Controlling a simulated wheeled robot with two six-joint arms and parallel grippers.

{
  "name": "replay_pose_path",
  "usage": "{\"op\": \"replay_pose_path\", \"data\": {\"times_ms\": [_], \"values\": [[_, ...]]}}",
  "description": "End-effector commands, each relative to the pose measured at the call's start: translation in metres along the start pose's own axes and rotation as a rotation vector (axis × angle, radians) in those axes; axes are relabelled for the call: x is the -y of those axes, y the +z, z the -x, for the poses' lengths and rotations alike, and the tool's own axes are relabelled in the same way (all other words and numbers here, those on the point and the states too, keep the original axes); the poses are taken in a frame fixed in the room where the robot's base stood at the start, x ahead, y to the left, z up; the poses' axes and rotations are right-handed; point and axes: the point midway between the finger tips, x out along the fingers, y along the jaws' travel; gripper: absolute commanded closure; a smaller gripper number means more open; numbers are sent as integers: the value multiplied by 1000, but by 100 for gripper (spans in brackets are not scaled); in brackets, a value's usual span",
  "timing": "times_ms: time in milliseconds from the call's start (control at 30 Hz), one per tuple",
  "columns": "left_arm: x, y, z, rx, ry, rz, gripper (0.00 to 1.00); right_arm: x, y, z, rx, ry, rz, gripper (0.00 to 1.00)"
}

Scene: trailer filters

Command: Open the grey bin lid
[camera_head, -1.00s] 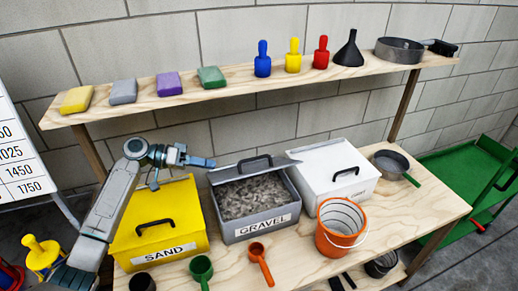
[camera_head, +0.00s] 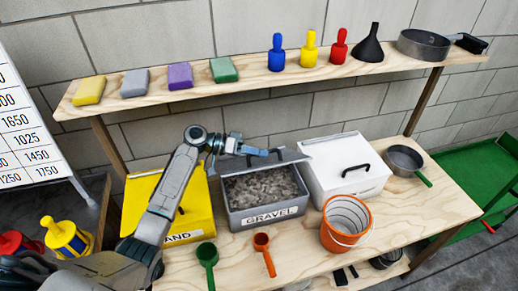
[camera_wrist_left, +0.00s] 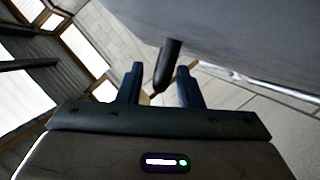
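The grey bin (camera_head: 232,204), labelled GRAVEL, stands between the yellow and white bins. Its grey lid (camera_head: 292,156) is raised and tilted at the back, with gravel (camera_head: 262,187) visible inside. My left gripper (camera_head: 262,152) is at the lid's upper side, by its dark handle. In the left wrist view, the gripper (camera_wrist_left: 160,84) is open, with a gap between its fingers. The dark handle (camera_wrist_left: 168,64) reaches down from the grey lid (camera_wrist_left: 240,35) into that gap, and I see space on both sides. My right gripper is out of view.
My left arm passes over the yellow bin (camera_head: 198,205). The white bin (camera_head: 345,172) is closed, close on the right. An orange bucket (camera_head: 345,222), green scoop (camera_head: 207,257) and orange scoop (camera_head: 264,250) are in front. A loaded shelf (camera_head: 160,101) runs above and behind.

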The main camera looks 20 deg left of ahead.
Motion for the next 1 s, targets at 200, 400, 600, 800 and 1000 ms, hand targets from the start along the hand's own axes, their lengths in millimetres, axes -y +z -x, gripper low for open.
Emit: {"op": "replay_pose_path", "data": {"times_ms": [200, 400, 600, 800, 1000], "values": [[0, 0, -5, 1, -1, 0, 67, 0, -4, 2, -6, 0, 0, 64], [0, 0, -4, 1, -1, 0, 81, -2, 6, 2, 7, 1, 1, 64], [0, 0, -4, 1, -1, 0, 100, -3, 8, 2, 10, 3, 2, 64], [1, -1, -4, 1, 1, 5, 100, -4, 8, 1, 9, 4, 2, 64], [2, -10, 0, 1, 21, 54, 100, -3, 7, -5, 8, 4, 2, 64]]}}
